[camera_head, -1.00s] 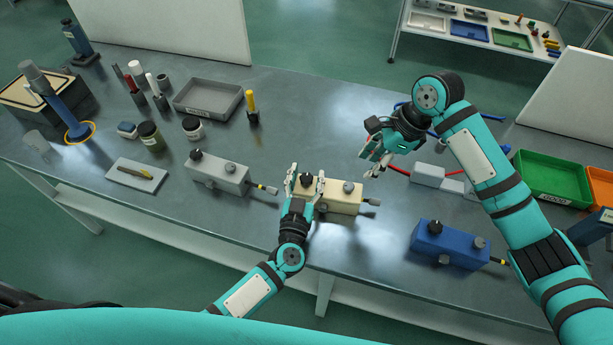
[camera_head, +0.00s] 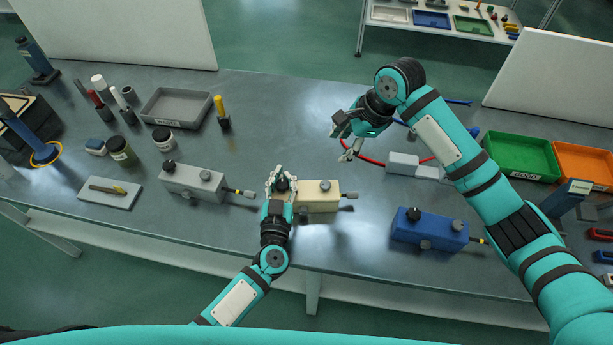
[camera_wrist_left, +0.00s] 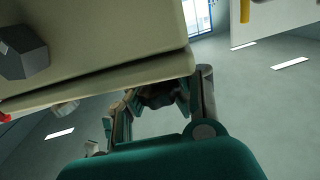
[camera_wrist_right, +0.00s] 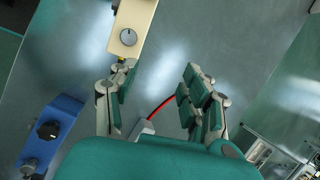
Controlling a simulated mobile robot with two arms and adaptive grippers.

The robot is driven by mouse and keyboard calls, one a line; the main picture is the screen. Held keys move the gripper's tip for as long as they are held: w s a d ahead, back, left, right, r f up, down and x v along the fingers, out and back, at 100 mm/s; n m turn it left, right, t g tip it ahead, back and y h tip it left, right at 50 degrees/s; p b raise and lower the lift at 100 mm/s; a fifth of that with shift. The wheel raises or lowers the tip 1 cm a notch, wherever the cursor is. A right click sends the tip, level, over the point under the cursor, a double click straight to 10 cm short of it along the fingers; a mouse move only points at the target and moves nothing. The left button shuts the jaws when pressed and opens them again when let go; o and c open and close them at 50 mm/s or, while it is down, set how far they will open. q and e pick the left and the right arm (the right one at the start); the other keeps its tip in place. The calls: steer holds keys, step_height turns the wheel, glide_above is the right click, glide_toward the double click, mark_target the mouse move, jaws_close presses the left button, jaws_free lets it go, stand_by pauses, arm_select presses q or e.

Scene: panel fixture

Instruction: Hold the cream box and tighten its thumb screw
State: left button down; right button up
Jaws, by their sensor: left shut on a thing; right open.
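The left wrist view shows the box's pale side (camera_wrist_left: 100,50) close up, with a dark faceted knob (camera_wrist_left: 22,52). My right gripper (camera_head: 347,148) is open and empty, behind and right of the box.
A grey box (camera_head: 193,182) stands to the left and a blue box (camera_head: 430,230) to the right. Pale blocks (camera_head: 403,163) and a red cable (camera_head: 372,160) lie near my right gripper. Green (camera_head: 520,155) and orange (camera_head: 583,163) bins stand farther right.

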steer(key=w+a+r+n+t+y, duration=0.1)
steer(key=w+a+r+n+t, duration=0.2)
steer(key=w+r+n+t, duration=0.4)
steer(key=w+a+r+n+t+y, duration=0.15)
steer(key=w+r+n+t, duration=0.25)
steer(key=w+r+n, duration=0.45)
steer(key=s+a+r+n+g+y, duration=0.2)
steer(key=s+a+r+n+y, duration=0.4)
steer(key=n, duration=0.9)
steer(key=s+a+r+n+g+y, duration=0.1)
steer(key=s+a+r+n+y, duration=0.2)
steer(key=a+r+n+y, duration=0.8)
steer(key=s+f+n+g+h, duration=0.5)
steer(key=s+f+n+g, duration=0.25)
steer(key=n, duration=1.05)
steer(key=n+g+h, duration=0.2)
steer(key=n+h, duration=1.7)
steer(key=n, duration=1)
glide_toward(326, 182)
steer(key=shift+y, duration=0.25)
step_height(326, 182, down, 9)
steer(key=shift+w+d+r, duration=0.1)
steer(key=shift+d+r, duration=0.05)
steer(key=shift+r, duration=0.05)
